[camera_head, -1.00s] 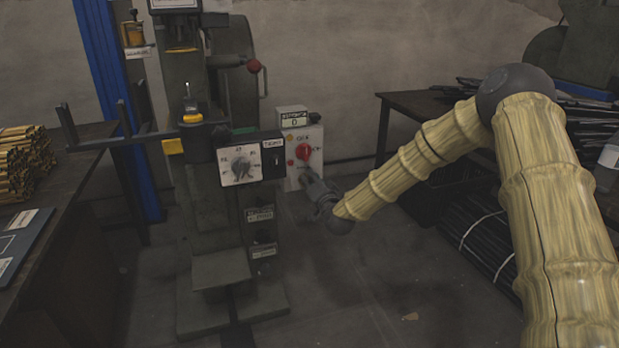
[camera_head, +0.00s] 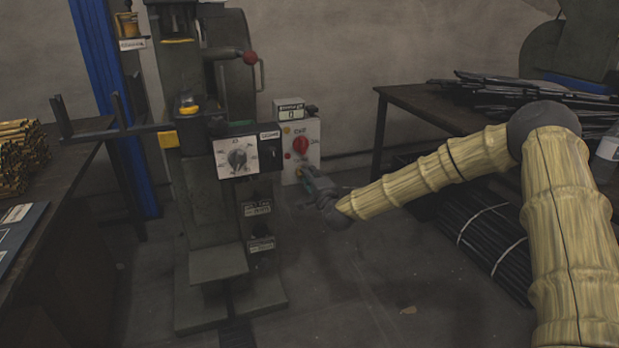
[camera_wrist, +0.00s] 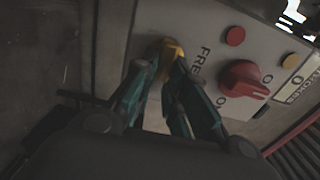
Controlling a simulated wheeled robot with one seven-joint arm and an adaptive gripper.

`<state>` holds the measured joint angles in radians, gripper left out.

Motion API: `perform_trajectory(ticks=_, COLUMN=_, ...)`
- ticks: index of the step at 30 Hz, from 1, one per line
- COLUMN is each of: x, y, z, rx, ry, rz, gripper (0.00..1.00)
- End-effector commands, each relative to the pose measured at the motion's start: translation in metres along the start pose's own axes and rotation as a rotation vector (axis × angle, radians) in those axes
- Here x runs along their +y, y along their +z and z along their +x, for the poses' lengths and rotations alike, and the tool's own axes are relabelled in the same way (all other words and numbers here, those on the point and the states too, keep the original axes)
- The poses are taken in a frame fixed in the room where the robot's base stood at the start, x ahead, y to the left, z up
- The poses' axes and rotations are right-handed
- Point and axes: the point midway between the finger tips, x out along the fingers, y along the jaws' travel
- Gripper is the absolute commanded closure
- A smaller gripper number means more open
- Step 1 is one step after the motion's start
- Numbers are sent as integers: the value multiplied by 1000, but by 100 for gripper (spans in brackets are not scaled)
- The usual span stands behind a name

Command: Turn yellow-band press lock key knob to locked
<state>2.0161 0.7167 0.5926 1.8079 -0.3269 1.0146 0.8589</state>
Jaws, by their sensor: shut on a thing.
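The yellow-band press (camera_head: 200,200) stands left of centre in the head view, with a yellow stripe near its top. Its pale control box (camera_head: 313,130) is just to its right and carries a red knob (camera_head: 301,145), also seen in the wrist view (camera_wrist: 243,78). My gripper (camera_head: 303,173) is at the lower part of this box. In the wrist view, my teal fingers (camera_wrist: 170,62) are shut on a small yellow knob (camera_wrist: 172,48), beside a label reading "FREE". The fingers partly hide the knob, and its exact angle is hard to tell.
A dial panel (camera_head: 220,173) is on the press front, left of my gripper. A counter showing 0 (camera_head: 290,113) sits on the box. A dark table (camera_head: 430,107) with bars stands at right. A bench (camera_head: 70,180) is at left. The floor (camera_head: 360,290) in front is clear.

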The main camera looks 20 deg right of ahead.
Motion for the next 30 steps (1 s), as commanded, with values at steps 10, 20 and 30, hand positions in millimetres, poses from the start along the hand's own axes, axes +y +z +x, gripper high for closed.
perform_trajectory(ticks=10, x=2, y=-3, z=0, rx=5, ry=1, rz=31, gripper=100)
perform_trajectory(ticks=20, x=2, y=-2, z=0, rx=4, ry=1, rz=30, gripper=69)
perform_trajectory(ticks=30, x=1, y=1, z=0, rx=0, ry=1, rz=29, gripper=64)
